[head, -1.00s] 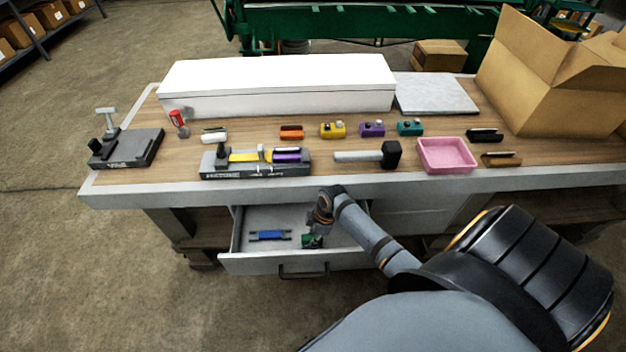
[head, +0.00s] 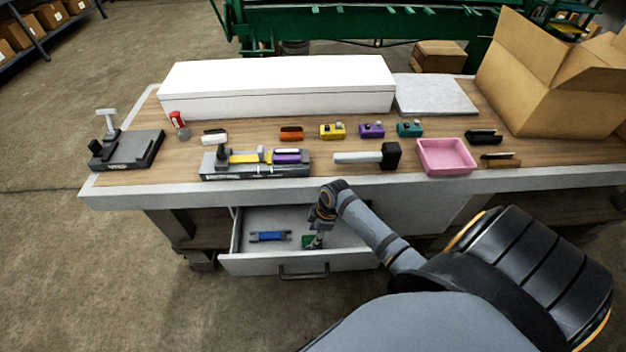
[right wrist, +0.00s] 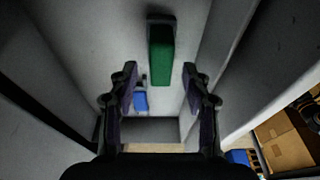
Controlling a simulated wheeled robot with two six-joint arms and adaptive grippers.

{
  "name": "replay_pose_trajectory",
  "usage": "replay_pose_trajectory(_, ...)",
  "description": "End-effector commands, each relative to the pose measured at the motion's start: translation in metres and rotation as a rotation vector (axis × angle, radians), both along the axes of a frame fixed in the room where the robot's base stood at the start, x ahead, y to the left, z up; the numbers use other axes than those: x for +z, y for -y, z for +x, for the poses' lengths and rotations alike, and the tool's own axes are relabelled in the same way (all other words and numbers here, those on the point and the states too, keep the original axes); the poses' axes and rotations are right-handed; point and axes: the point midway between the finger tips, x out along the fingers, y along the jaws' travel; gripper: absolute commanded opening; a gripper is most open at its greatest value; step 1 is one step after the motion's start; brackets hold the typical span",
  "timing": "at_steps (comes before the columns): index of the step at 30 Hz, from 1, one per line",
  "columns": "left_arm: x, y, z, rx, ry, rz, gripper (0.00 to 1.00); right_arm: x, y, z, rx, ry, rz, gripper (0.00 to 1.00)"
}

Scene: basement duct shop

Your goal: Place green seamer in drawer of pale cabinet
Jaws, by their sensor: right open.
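The green seamer (head: 308,242) lies on the floor of the open drawer (head: 300,264) under the workbench. It also shows in the right wrist view as a green block with a dark end (right wrist: 161,57). My right gripper (head: 317,240) points down into the drawer at the seamer, partly covering it in the head view. In the right wrist view its two fingers (right wrist: 160,74) are spread apart, with the seamer beyond them and not held. My left gripper is not in view.
A blue tool (head: 269,236) lies in the drawer, left of the seamer. The bench top holds a mallet (head: 365,157), a pink tray (head: 446,156), several small coloured tools and a long white box (head: 278,84). An open cardboard box (head: 545,85) stands at the right.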

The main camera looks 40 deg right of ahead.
Motion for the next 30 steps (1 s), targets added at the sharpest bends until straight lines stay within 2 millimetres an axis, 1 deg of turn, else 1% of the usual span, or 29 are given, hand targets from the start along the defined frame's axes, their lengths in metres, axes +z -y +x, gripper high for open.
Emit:
replay_pose_trajectory(1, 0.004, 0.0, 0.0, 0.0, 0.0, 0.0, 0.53, 0.014, 0.004, -0.002, 0.002, 0.002, -0.004, 0.49)
replay_pose_trajectory(6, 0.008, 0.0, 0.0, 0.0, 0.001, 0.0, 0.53, 0.055, 0.013, -0.007, 0.002, 0.002, -0.004, 0.49)
replay_pose_trajectory(9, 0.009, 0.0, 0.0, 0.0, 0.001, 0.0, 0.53, 0.073, 0.017, -0.009, 0.002, 0.0, -0.005, 0.49)
replay_pose_trajectory(12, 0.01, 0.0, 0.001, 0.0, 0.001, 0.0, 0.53, 0.085, 0.02, -0.01, 0.001, 0.0, -0.004, 0.49)
replay_pose_trajectory(17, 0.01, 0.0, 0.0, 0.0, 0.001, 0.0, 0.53, 0.092, 0.02, -0.012, 0.0, -0.002, -0.001, 0.49)
replay_pose_trajectory(30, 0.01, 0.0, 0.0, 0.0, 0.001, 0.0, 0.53, 0.091, 0.02, -0.011, -0.001, -0.002, 0.0, 0.49)
